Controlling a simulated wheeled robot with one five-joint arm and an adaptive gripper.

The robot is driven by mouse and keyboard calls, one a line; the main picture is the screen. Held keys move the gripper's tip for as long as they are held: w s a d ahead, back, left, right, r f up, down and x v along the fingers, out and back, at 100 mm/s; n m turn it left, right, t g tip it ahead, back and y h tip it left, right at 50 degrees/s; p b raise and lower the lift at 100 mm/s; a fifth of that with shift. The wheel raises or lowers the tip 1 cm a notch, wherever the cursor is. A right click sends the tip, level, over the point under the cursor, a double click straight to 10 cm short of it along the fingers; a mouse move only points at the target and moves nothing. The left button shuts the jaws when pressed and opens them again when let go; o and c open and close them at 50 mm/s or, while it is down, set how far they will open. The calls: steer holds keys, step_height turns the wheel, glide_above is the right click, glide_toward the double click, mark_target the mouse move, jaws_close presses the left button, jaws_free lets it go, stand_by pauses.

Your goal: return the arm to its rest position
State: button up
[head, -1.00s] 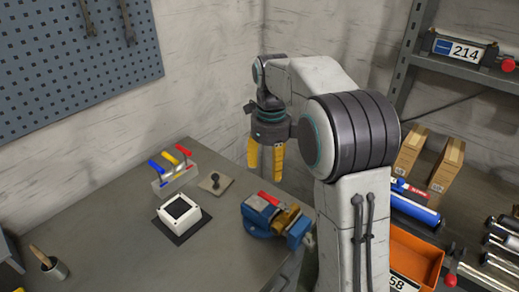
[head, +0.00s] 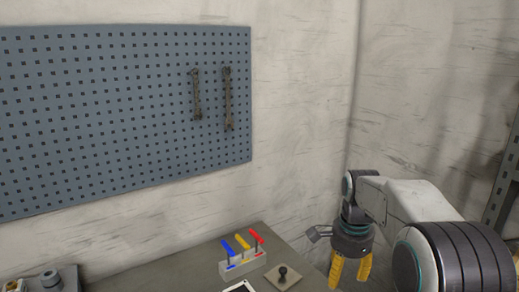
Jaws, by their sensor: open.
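My gripper (head: 350,271) is at the lower right of the head view, with two yellow fingers pointing down. The fingers are apart and nothing shows between them. My arm reaches in from the lower right corner and bends down at the wrist. The gripper hangs to the right of the workbench items, near the wall corner. The fingertips show close to the bottom of the picture. What lies below them is cut off.
The grey workbench (head: 207,274) holds a block with blue, yellow and red handles (head: 243,262) and a small plate with a dark knob (head: 283,278). A blue pegboard (head: 110,120) with two wrenches (head: 228,98) hangs on the wall. A shelf post (head: 503,185) stands at the right edge.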

steer(key=s+f+n, duration=0.1)
steer(key=s+n, duration=0.2)
steer(key=n, duration=0.1)
steer(key=s+f+n, duration=0.2)
steer(key=s+n, duration=0.1)
steer(key=n, duration=0.1)
steer(key=s+f+n+g, duration=0.1)
steer(key=s+f+n, duration=0.1)
steer(key=s+n, duration=0.1)
steer(key=shift+a+n, duration=0.3)
steer(key=shift+n, duration=0.5)
steer(key=s+r+n+t, duration=0.1)
steer(key=s+r+t, duration=0.1)
steer(key=s, duration=0.6)
steer(key=s+a+r+n+t, duration=0.1)
steer(key=s+r+t, duration=0.1)
steer(key=s, duration=0.6)
steer(key=shift+s+a+r+n, duration=0.15)
steer(key=shift+a+r+n, duration=0.2)
steer(key=shift+r, duration=0.55)
